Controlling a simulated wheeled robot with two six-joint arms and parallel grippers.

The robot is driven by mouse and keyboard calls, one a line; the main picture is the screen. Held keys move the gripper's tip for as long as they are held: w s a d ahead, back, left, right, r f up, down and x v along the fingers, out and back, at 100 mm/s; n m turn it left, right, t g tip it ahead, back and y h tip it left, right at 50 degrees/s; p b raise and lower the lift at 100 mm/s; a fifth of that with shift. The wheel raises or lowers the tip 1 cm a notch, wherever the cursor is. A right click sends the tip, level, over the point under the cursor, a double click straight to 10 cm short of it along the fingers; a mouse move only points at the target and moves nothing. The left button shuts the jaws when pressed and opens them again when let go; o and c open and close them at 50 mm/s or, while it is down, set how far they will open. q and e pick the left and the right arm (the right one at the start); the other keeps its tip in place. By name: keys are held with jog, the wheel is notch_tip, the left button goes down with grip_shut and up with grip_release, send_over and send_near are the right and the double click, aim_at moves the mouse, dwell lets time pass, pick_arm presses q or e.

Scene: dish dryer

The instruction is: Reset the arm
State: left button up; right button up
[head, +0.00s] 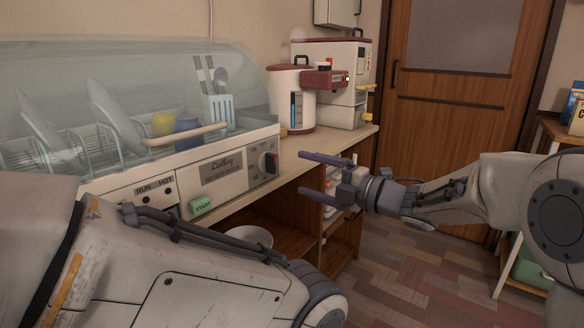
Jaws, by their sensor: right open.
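My right gripper (322,176) reaches in from the right, with its two purple-grey fingers apart and nothing between them. It hangs in the air in front of the counter's edge, with the lower cabinet behind it. My left arm fills the lower left of the head view; its gripper is not visible. The dish dryer (222,168) stands on the counter at the left, with its clear cover (150,75) over the dishes. Its front panel has a green START button (201,206) and a dark knob (270,162).
White plates (113,118), cups and a utensil holder (217,112) are in the dryer. A bowl (247,238) sits on the shelf below. The floor (410,275) at right looks clear.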

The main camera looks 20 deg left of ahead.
aim_at(274, 165)
jog(key=shift+v, duration=0.95)
jog(key=shift+a, duration=0.1)
jog(key=b+x, duration=0.1)
jog(key=x, duration=0.9)
jog(key=shift+w+a+f, duration=0.1)
jog(key=shift+a, duration=0.05)
